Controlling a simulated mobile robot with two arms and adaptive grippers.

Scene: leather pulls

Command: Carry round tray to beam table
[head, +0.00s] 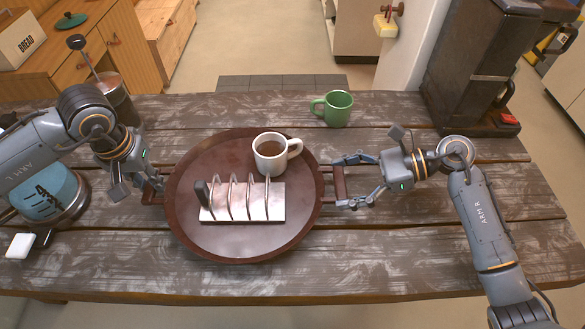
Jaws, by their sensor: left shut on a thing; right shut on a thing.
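The round brown tray (240,245) is on or just above a worn grey wooden table; I cannot tell if it touches.
A green mug (337,108) stands behind the tray. A dark coffee machine (480,70) stands at the back right. The wooden table (400,255) is clear in front and right of the tray.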

